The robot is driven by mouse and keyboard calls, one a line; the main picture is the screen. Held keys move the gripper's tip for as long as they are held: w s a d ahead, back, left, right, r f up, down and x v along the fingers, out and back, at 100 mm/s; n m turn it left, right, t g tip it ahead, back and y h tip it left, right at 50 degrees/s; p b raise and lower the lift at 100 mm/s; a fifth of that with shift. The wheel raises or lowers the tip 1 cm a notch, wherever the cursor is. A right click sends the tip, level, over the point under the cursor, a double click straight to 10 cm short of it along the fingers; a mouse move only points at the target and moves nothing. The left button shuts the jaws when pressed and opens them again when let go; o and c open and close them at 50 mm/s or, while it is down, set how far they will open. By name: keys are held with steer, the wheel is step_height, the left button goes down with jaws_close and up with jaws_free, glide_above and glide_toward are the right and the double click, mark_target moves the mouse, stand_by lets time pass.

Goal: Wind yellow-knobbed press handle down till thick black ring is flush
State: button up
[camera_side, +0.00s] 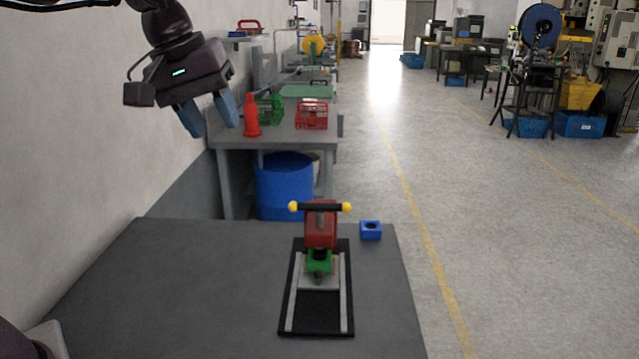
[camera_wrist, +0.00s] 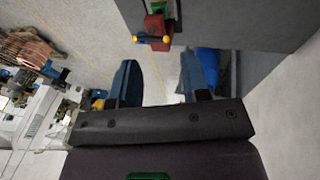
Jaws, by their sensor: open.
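The press (camera_side: 320,232) stands on a black base with two pale rails (camera_side: 344,300), toward the right side of the grey table. Its red body carries a black crossbar handle (camera_side: 319,207) with a yellow knob (camera_side: 347,207) at each end. A green part (camera_side: 320,262) sits under the red body; I cannot make out the thick black ring clearly. My gripper (camera_side: 212,130) is open and empty, high above the table and up to the left of the press. In the wrist view the press (camera_wrist: 156,25) shows at the top, beyond my open blue fingers (camera_wrist: 165,80).
A small blue block with a dark hole (camera_side: 371,230) sits behind the press, to its right, near the table edge. The left of the grey table (camera_side: 190,280) is clear. Behind stands another bench with a red bottle (camera_side: 252,118) and baskets; a blue barrel (camera_side: 284,185) is below it.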

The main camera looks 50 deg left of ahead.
steer(key=w+a+n+g, duration=0.15)
steer(key=w+n, duration=0.25)
steer(key=w, duration=0.4)
steer(key=n+g, duration=0.3)
steer(key=n, duration=1)
glide_above(320, 214)
steer(key=a, duration=0.1)
steer(key=shift+t+y, duration=0.25)
steer(key=shift+y, duration=0.05)
steer(key=f, duration=1.8)
steer(key=shift+w+f, duration=0.35)
steer(key=shift+f, duration=0.05)
steer(key=shift+f+n, duration=0.3)
steer(key=shift+n, duration=0.1)
steer(key=shift+w+f, duration=0.1)
steer(key=shift+f, duration=0.6)
steer(key=shift+f, duration=0.35)
